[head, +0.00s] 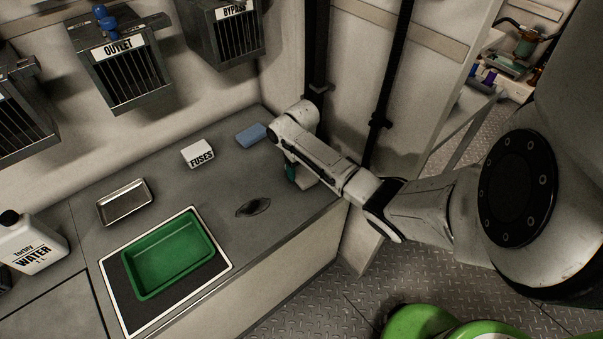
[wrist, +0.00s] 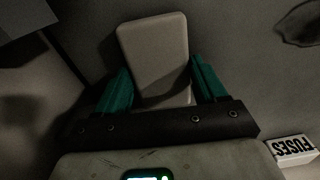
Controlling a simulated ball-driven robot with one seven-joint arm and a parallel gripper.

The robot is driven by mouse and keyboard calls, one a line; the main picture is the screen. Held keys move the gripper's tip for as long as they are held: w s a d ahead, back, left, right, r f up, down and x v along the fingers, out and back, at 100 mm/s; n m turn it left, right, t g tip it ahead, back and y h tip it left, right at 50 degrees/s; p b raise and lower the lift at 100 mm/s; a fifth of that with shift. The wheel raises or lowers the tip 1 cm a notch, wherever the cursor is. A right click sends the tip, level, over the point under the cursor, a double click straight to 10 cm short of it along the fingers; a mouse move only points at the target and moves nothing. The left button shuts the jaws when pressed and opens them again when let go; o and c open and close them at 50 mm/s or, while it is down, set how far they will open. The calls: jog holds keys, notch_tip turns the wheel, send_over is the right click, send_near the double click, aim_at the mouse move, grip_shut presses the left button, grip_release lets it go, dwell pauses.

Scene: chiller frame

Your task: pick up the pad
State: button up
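A pale beige block with rounded corners, which looks like the pad (wrist: 153,50), lies on the grey counter in the wrist view. In the head view the pad (head: 306,180) shows only partly, low beside my gripper near the counter's right end. My gripper (wrist: 160,80) is open, with its green fingers spread on either side of the pad's near part. In the head view my gripper (head: 291,172) is mostly hidden by my arm, with one green finger visible. I cannot tell whether the fingers touch the pad.
A blue block (head: 251,135) and a white FUSES box (head: 198,154) lie left of my gripper.

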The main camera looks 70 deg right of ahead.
aim_at(302, 172)
jog(key=c, duration=0.5)
jog(key=shift+c, duration=0.2)
jog(key=shift+r, duration=0.1)
jog(key=shift+r, duration=0.5)
notch_tip(302, 172, up, 2)
jog(key=shift+s+a+r+p, duration=0.1)
jog(key=shift+r+p, duration=0.15)
jog(key=shift+p, duration=0.1)
jog(key=s+a+r+p, duration=0.3)
jog(key=s+r, duration=0.6)
jog(key=s, duration=0.4)
jog(key=shift+s+r, duration=0.2)
jog(key=shift+s, duration=0.05)
